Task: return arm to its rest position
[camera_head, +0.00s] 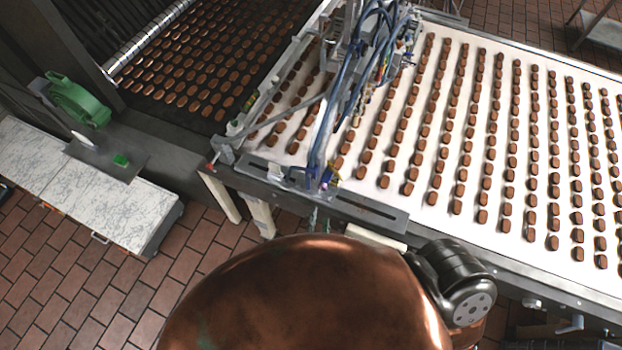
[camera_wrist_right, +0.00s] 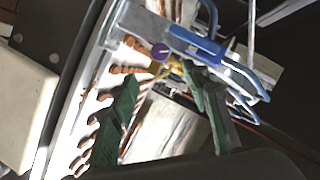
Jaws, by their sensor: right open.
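My right gripper (camera_wrist_right: 163,90) shows in the right wrist view as two dark green fingers set wide apart, with nothing held between them. Behind the fingers are blue and yellow tubes, metal parts and a slanted row of brown biscuits (camera_wrist_right: 83,146). My left gripper is in neither view.
A large copper-coloured rounded surface (camera_head: 300,300) fills the bottom middle of the head view. Beyond it lies a white conveyor (camera_head: 400,210) with rows of biscuits and a tubed machine (camera_head: 350,80). A marble-topped cabinet (camera_head: 120,208) is left; brick floor (camera_head: 60,270) is open there.

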